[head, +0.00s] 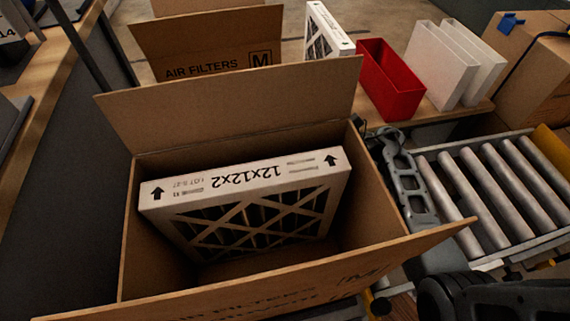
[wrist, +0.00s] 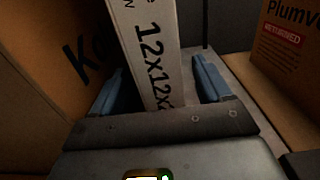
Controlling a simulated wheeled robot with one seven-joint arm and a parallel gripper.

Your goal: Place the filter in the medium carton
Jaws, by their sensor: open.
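A brown carton (head: 235,108) stands open in the head view, its flaps spread. In the wrist view, my gripper (wrist: 158,70) is open. Its blue fingertips are on either side of a white filter edge (wrist: 150,50) marked 12x12x2, with a gap visible on the right. The filter's lower end is hidden by the gripper body. The fingertips do not show in the head view.
Behind stands another M carton (head: 205,42), with a filter (head: 328,32), a red bin (head: 390,80) and white bins (head: 445,62). A roller conveyor (head: 490,190) is at right. In the wrist view, printed boxes flank the filter left (wrist: 45,55) and right (wrist: 285,50).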

